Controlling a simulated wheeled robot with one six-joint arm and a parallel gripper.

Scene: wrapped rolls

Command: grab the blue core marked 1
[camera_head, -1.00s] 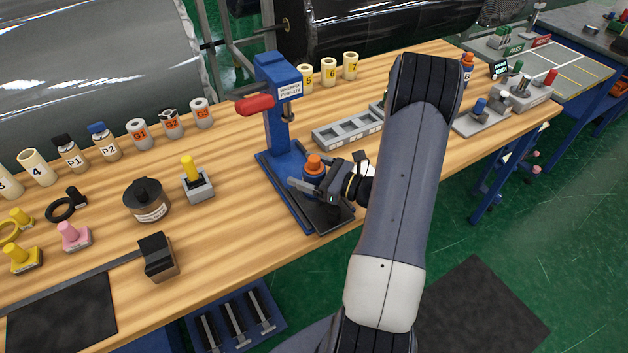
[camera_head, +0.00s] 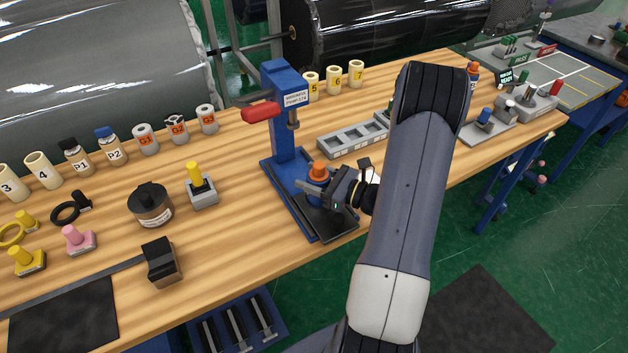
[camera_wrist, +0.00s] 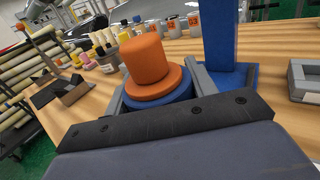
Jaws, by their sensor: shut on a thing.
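A blue core (camera_head: 318,181) with an orange knob on top stands upright on the base of the blue press. In the wrist view its orange knob and collar fill the middle, with the blue body (camera_wrist: 150,107) below. My gripper (camera_head: 316,187) is shut on the blue body, with one grey finger on each side in the wrist view (camera_wrist: 158,98). I cannot read a number on the held piece. Whether its underside touches the press base is hidden.
The blue press (camera_head: 285,115) with a red handle (camera_head: 261,112) rises just behind my gripper. A grey slotted tray (camera_head: 350,138) lies to the right. A black round pot (camera_head: 150,204) and a yellow-handled block (camera_head: 200,187) stand left.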

